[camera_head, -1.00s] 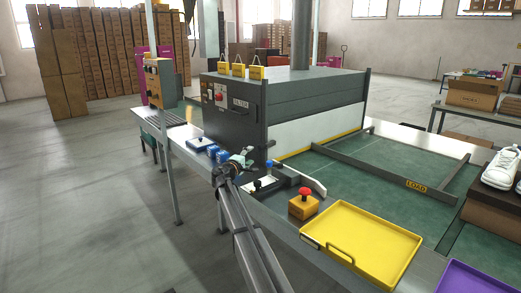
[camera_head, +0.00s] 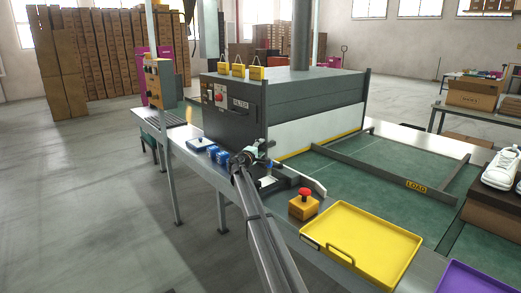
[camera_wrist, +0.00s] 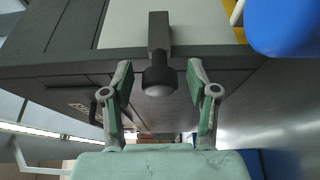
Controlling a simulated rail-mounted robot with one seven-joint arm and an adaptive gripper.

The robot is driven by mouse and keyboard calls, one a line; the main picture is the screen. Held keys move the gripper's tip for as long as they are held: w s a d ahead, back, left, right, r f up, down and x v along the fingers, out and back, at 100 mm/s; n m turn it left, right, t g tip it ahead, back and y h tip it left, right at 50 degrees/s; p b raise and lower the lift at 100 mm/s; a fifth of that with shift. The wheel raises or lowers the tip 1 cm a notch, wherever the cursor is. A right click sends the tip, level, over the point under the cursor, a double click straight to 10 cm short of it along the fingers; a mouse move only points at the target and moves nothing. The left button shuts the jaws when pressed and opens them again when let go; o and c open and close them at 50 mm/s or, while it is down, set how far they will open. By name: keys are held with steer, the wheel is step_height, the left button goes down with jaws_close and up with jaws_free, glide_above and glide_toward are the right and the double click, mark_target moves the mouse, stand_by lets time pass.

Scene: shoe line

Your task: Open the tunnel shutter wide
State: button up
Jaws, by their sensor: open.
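The tunnel (camera_head: 290,100) is a dark grey box over the green belt. Its white shutter (camera_head: 322,128) hangs on the loading side, its yellow lower edge close to the belt. The shutter seems to show as a pale panel in the wrist view (camera_wrist: 190,22). My gripper (camera_head: 256,158) is beside the tunnel's near corner. In the wrist view it is open (camera_wrist: 160,95), and a dark bar with a round black knob (camera_wrist: 159,78) lies between its fingers, with gaps on both sides. The head view does not clearly show that knob behind my gripper.
A yellow box with a red button (camera_head: 304,203) and a yellow tray (camera_head: 365,248) stand to the right of my gripper. Blue items (camera_head: 213,151) lie left of it. A grey frame marked LOAD (camera_head: 416,186) lies across the belt. White shoes (camera_head: 499,168) stand far right.

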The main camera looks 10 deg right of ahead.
jaws_close()
step_height(320, 180, up, 19)
steer(key=p, duration=0.4)
steer(key=shift+r, duration=0.1)
jaws_free()
glide_toward(265, 107)
steer(key=v, duration=0.6)
steer(key=shift+w, duration=0.1)
